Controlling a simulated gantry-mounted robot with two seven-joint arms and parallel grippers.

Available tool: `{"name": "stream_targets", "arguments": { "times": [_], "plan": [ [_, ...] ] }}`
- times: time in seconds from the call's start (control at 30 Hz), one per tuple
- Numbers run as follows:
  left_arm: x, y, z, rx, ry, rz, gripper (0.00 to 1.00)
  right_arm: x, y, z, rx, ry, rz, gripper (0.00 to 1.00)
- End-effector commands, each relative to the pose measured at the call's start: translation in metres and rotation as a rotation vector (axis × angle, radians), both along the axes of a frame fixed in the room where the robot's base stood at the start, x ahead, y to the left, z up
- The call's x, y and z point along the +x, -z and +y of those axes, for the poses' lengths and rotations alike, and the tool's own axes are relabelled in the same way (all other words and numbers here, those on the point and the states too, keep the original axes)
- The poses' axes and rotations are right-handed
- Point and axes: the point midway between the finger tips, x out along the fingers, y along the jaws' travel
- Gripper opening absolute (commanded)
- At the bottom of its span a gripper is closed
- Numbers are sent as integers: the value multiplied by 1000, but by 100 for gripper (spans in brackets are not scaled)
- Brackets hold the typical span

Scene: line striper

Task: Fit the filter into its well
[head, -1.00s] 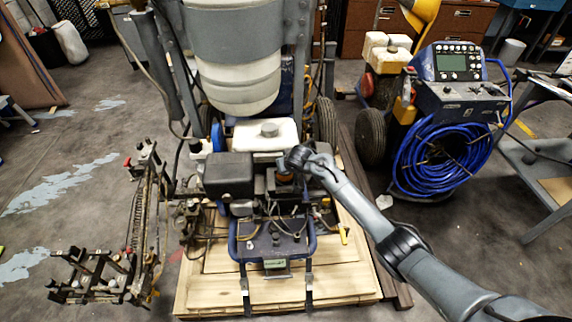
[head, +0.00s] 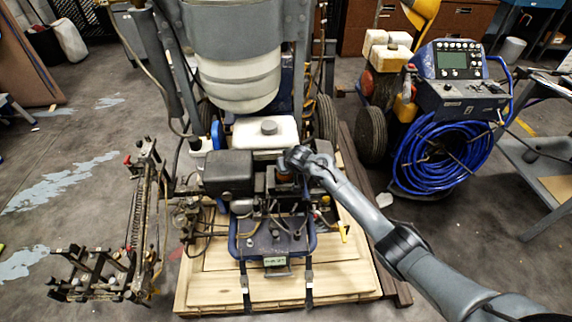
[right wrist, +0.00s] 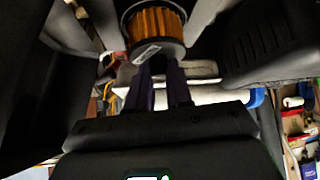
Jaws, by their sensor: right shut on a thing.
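The filter (right wrist: 156,26), a pleated orange-yellow cylinder with a grey end band, is in the top middle of the right wrist view. My right gripper (right wrist: 158,68) is shut on it, with its two dark fingers at the band. In the head view, my right gripper (head: 288,166) is over the striper's engine, and a bit of the orange filter (head: 284,178) shows below it. A dark rim lies around the filter's far end; I cannot tell whether it is the filter's own or the well's. The well is not clearly seen. My left gripper is out of view.
The line striper stands on a wooden pallet (head: 210,290). A black engine box (head: 228,172) is left of my right gripper, and a white tank (head: 265,133) is behind it. A second machine with a blue hose coil (head: 440,155) stands at the right.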

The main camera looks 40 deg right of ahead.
Motion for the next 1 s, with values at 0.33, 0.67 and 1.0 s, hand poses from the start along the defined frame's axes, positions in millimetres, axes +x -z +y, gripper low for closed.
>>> {"name": "stream_targets", "arguments": {
  "times": [0.33,0.67,1.0],
  "plan": [
    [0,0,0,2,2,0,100,0,0,0,0,0,0,0],
    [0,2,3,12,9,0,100,0,5,0,0,0,0,0],
    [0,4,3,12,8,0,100,0,14,0,1,1,0,0]
  ]
}}
